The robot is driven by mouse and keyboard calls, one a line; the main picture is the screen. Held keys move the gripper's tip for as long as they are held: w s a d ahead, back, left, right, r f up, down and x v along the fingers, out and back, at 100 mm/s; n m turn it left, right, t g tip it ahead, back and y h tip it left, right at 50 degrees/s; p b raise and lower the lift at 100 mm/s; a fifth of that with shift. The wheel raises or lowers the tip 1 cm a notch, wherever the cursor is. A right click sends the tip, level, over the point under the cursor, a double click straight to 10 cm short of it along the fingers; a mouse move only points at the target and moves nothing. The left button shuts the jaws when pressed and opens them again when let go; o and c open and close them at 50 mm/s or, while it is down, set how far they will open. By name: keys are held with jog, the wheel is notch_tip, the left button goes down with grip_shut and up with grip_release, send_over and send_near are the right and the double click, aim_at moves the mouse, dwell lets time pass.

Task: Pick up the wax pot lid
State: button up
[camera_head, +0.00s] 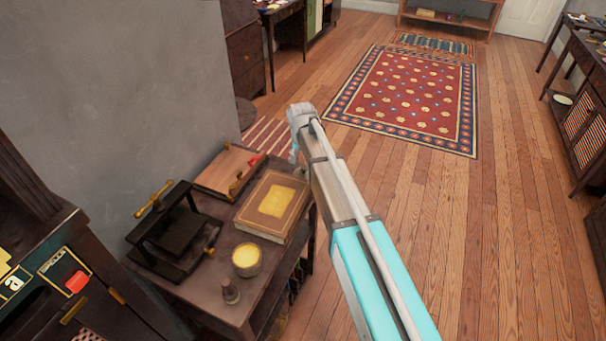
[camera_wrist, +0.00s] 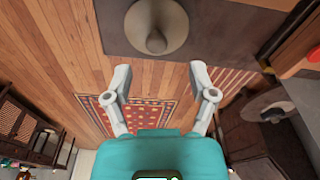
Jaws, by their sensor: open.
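A round grey-brown, cone-shaped piece with a knob in its middle, which looks like the wax pot lid (camera_wrist: 156,30), lies on a dark flat surface (camera_wrist: 225,40) at the top of the wrist view. My gripper (camera_wrist: 160,72) is open and empty, its two fingers spread below the lid in that view and apart from it. In the head view a small pot with a yellow top (camera_head: 247,260) stands on the dark low table (camera_head: 200,297). I cannot make out the lid for sure there. My arm hides most of the gripper in the head view.
A brown book (camera_head: 272,208) with a yellow patch, a black press (camera_head: 172,235) and a small brown knobbed piece (camera_head: 230,291) share the table. A grey wall (camera_head: 110,80) stands behind it. Wooden floor with a red rug (camera_head: 405,100) is open to the right.

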aim_at(304, 167)
jog(key=shift+f, duration=0.15)
notch_tip(304, 167, down, 3)
jog(key=b, duration=0.3)
jog(key=shift+d, duration=0.15)
jog(key=shift+w+f+b, duration=0.1)
jog(key=shift+f+b, duration=0.85)
jog(key=shift+b, duration=0.1)
grip_shut()
